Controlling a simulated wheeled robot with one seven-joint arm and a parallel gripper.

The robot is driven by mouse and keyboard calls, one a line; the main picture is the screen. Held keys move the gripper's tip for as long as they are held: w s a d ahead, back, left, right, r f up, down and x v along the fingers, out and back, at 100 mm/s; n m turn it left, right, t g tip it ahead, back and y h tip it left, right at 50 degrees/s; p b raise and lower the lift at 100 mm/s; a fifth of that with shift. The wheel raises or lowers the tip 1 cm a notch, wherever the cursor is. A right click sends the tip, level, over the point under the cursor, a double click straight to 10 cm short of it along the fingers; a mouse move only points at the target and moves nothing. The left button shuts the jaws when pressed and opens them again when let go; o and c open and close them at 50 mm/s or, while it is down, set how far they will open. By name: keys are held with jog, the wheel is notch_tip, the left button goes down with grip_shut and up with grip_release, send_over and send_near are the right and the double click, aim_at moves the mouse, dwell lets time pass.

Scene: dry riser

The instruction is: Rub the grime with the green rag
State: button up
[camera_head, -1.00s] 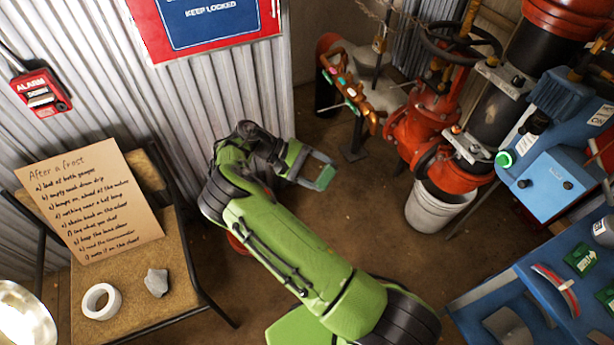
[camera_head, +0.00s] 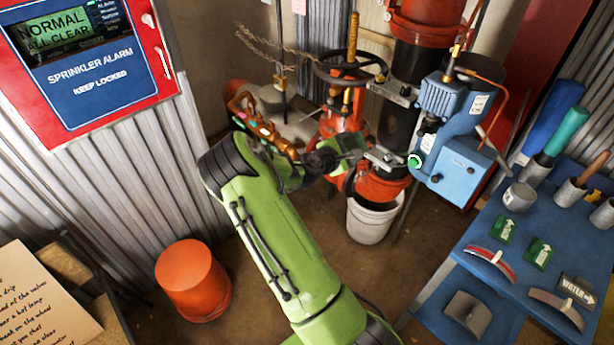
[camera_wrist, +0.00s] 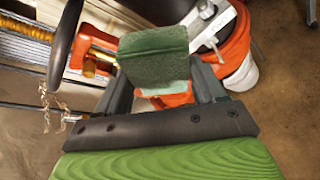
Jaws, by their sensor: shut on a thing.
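My gripper (camera_head: 338,160) is at the red valve assembly (camera_head: 342,128) in the head view, partly hidden by my own arm. In the wrist view my gripper (camera_wrist: 158,84) is shut on the green rag (camera_wrist: 153,48), a dark green folded pad held between the two fingers. Red pipework lies behind and to the right of the rag in the wrist view. I cannot make out the grime in either view, nor tell whether the rag touches anything.
A dark handwheel (camera_head: 348,68) and a blue unit (camera_head: 456,155) flank the black riser pipe (camera_head: 404,98). A white bucket (camera_head: 372,222) stands below. An orange bucket (camera_head: 193,282) is on the floor at left. A blue bench (camera_head: 462,262) with several items stands at right.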

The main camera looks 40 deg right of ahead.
jog(key=shift+n+t, duration=0.6)
jog(key=shift+t, duration=0.3)
jog(key=d+r, duration=0.2)
jog(key=s+d+r, duration=0.1)
jog(key=d, duration=0.1)
jog(key=shift+s+d+r, duration=0.1)
jog(key=shift+s+r, duration=0.05)
jog(key=shift+r, duration=0.2)
jog(key=shift+w+d+p, duration=0.15)
jog(key=shift+d+p, duration=0.1)
jog(key=shift+d, duration=1.2)
jog(key=shift+w+d+p, duration=0.15)
jog(key=shift+d+p, duration=0.05)
jog(key=shift+d, duration=1.25)
jog(key=shift+w+d, duration=0.1)
jog(key=shift+d, duration=0.7)
jog(key=shift+s+d+p, duration=0.1)
jog(key=shift+s+p, duration=0.65)
jog(key=shift+s, duration=1.25)
jog(key=shift+w, duration=2)
jog(key=shift+r+p, duration=0.1)
jog(key=shift+p, duration=0.25)
jog(key=shift+s+d+p, duration=0.15)
jog(key=shift+s+p, duration=0.1)
jog(key=shift+s, duration=0.75)
jog(key=shift+s+d+p, duration=0.15)
jog(key=shift+s+p, duration=0.05)
jog(key=shift+s, duration=0.75)
jog(key=shift+a, duration=0.1)
